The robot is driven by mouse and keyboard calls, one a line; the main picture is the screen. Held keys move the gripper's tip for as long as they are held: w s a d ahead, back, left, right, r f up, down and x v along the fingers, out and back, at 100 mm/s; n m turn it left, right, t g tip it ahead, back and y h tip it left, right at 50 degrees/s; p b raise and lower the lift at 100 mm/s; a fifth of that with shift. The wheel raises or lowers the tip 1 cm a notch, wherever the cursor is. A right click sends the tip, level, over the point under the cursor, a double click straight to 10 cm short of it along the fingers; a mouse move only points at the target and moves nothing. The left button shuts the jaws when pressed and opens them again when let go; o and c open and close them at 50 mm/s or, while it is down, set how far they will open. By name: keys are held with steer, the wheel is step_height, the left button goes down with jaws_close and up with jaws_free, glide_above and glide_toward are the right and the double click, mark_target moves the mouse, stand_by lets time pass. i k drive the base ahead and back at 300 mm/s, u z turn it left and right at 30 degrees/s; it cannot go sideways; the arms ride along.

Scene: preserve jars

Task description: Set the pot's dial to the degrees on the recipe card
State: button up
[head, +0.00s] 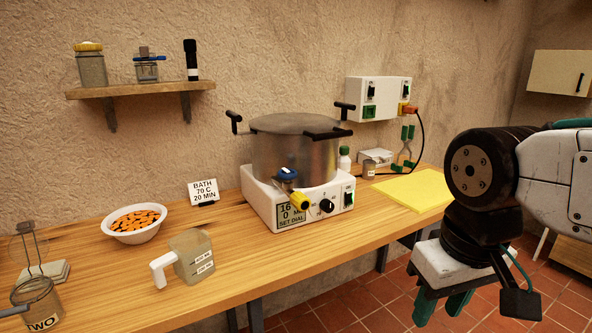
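The recipe card (203,189) stands on the counter left of the pot and reads "BATH 70 C 20 MIN". The steel pot (294,150) sits on a white base (262,202). The base's front has a black dial (327,206), a small display (291,215) reading roughly "16", "0 M", "SET DIAL", and a green switch (349,194). The dial's exact setting is too small to read. My gripper (441,304) hangs at the lower right, in front of the counter and well away from the dial. Its green fingers are apart with nothing between them.
A blue-handled tap (287,174) and a yellow part (299,201) project from the pot's front near the dial. A bowl of orange pieces (134,222), a measuring jug (192,256) and a glass jar (38,304) stand left.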

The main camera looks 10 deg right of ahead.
mark_target(327, 205)
steer(key=z, duration=0.55)
steer(key=i, duration=0.5)
steer(key=z, duration=0.55)
